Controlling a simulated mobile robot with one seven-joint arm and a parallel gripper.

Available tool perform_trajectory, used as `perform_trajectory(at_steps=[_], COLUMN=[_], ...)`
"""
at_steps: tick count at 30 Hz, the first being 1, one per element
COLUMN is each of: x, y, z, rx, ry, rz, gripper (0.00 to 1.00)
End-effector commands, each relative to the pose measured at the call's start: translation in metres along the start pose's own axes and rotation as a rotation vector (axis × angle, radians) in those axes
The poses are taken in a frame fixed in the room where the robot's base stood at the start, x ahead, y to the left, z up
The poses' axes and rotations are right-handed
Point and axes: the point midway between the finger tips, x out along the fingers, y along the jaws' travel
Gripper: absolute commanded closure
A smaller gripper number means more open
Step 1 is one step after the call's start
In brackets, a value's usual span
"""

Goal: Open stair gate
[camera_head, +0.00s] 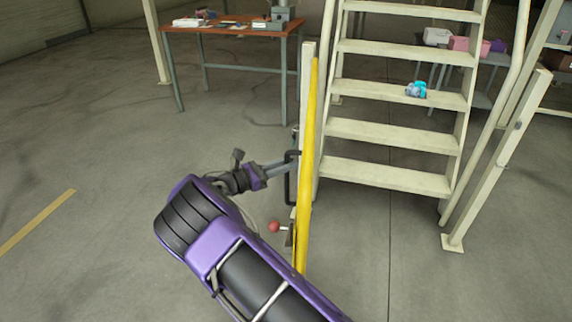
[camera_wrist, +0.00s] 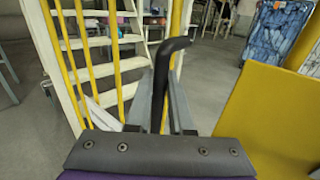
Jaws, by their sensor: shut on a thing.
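The stair gate (camera_head: 306,190) is a yellow panel seen nearly edge-on at the left side of the stairs (camera_head: 390,130). In the head view the front of the steps shows with no panel across it. A black bar handle (camera_head: 288,188) stands out from the gate's left side. It also shows in the wrist view as a black bent bar (camera_wrist: 162,82) between my fingers. My gripper (camera_head: 291,162) is shut on this handle, with its grey fingers on both sides of it. A red ball knob (camera_head: 274,226) sits on the gate below the handle. My arm hides the gate's lower end.
A brown-topped table (camera_head: 235,25) with small items stands at the back left. A blue item (camera_head: 416,89) lies on a step. Handrail posts (camera_head: 500,155) stand right of the stairs. The floor at left is clear. A yellow panel (camera_wrist: 268,115) fills the wrist view's right.

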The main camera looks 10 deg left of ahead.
Motion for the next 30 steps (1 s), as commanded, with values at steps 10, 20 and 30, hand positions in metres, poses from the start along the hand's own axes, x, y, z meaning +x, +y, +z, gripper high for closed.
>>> perform_trajectory(at_steps=[10,20,30], x=[0.002,-0.011,-0.087], y=[0.002,0.002,0.002], z=[0.003,0.002,0.001], rx=[0.002,0.001,0.002], ry=[-0.004,-0.003,-0.002], rz=[0.004,0.005,0.007], gripper=[0.50,0.50,0.50])
